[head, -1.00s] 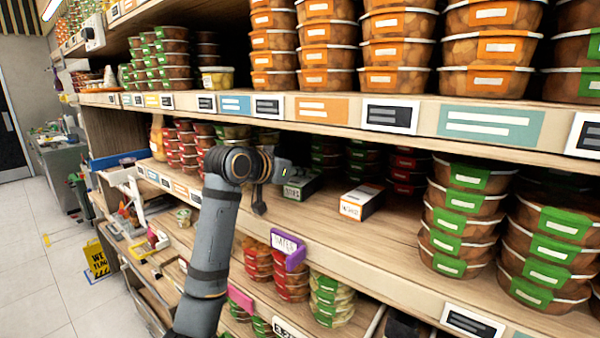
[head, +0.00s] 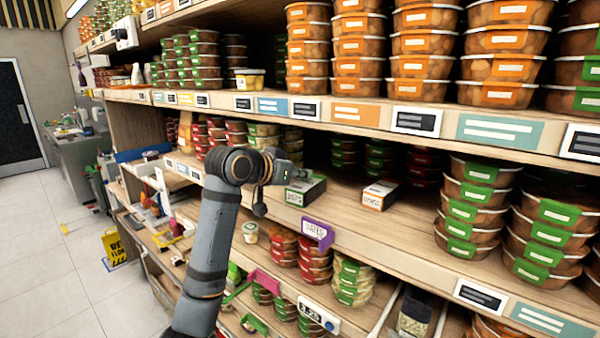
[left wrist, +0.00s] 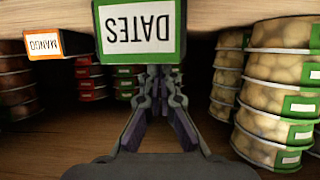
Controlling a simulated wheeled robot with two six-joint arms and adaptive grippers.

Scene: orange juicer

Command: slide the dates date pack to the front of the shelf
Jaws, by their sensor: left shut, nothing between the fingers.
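The dates pack (head: 312,190), a small box with a green-bordered white label, stands on the middle shelf. In the left wrist view the picture is upside down and the pack's face (left wrist: 140,32) reads DATES. My left gripper (head: 290,172) is at the pack, at its upper left in the head view. In the left wrist view its shut, empty fingers (left wrist: 160,78) reach past the pack's top, with the tips close by its far side. I cannot tell whether they touch it. My right gripper is not in view.
An orange-bordered mango pack (head: 375,197) stands right of the dates pack, also in the left wrist view (left wrist: 42,45). Stacked green-label tubs (head: 465,210) stand farther right. A purple DATES sign (head: 317,232) is at the shelf's front edge. Bare shelf lies before the packs.

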